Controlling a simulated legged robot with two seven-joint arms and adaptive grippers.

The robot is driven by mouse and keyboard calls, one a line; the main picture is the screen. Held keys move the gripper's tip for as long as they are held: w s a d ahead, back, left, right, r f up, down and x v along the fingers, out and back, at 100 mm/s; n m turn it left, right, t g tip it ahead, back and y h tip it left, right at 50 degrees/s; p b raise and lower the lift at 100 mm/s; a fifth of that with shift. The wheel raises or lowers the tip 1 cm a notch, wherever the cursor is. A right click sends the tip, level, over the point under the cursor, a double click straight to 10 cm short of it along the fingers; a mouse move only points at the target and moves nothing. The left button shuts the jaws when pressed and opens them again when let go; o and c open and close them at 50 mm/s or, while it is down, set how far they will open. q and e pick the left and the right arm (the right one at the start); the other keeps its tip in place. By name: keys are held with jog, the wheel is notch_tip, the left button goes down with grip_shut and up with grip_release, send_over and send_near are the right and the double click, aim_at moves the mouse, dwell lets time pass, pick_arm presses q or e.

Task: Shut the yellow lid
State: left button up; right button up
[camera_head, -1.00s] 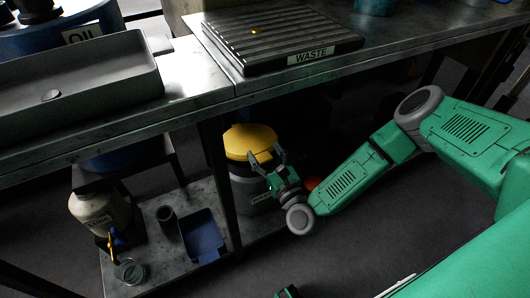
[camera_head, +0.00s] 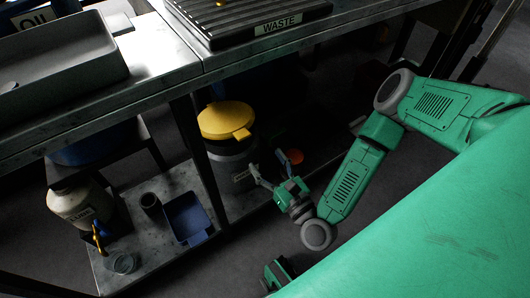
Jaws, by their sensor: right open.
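The yellow lid (camera_head: 224,119) lies over the top of a dark grey container (camera_head: 231,168) on the low shelf under the bench. It looks flat and seated, with its tab at the right front; a small gap at the rim could not be told from here. My right gripper (camera_head: 267,168) is open and empty, below and to the right of the lid, its fingers apart from the lid and the container.
The bench edge (camera_head: 150,98) overhangs the low shelf, and a dark bench leg (camera_head: 194,150) stands left of the container. A blue tray (camera_head: 187,217), a dark cup (camera_head: 150,204) and a pale jug (camera_head: 80,203) are further left. An orange round thing (camera_head: 295,157) is behind my right gripper.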

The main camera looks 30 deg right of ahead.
jog(key=shift+a, duration=0.1)
jog(key=c, duration=0.9)
jog(key=shift+w+a+r+n+p, duration=0.15)
jog(key=shift+a+r+n+p, duration=0.15)
jog(key=shift+n, duration=0.5)
grip_shut()
notch_tip(320, 180, up, 6)
jog(key=w+a+n+g+y+p, duration=0.1)
jog(key=n+g+p, duration=0.25)
jog(key=n, duration=0.95)
jog(key=w+a+n+g+p, duration=0.15)
jog(key=n+p, duration=0.25)
jog(key=n, duration=0.8)
jog(key=n+g+h+b, duration=0.1)
jog(key=n+g+b, duration=0.1)
jog(key=n, duration=0.7)
send_over(246, 136)
jog(key=shift+w+f, duration=0.45)
jog(key=shift+f, duration=0.4)
jog(key=f, duration=0.1)
jog(key=f+b, duration=0.1)
jog(key=shift+s+f+b, duration=0.3)
jog(key=shift+s, duration=0.1)
jog(key=shift+s+f, duration=0.1)
jog(key=shift+f, duration=0.4)
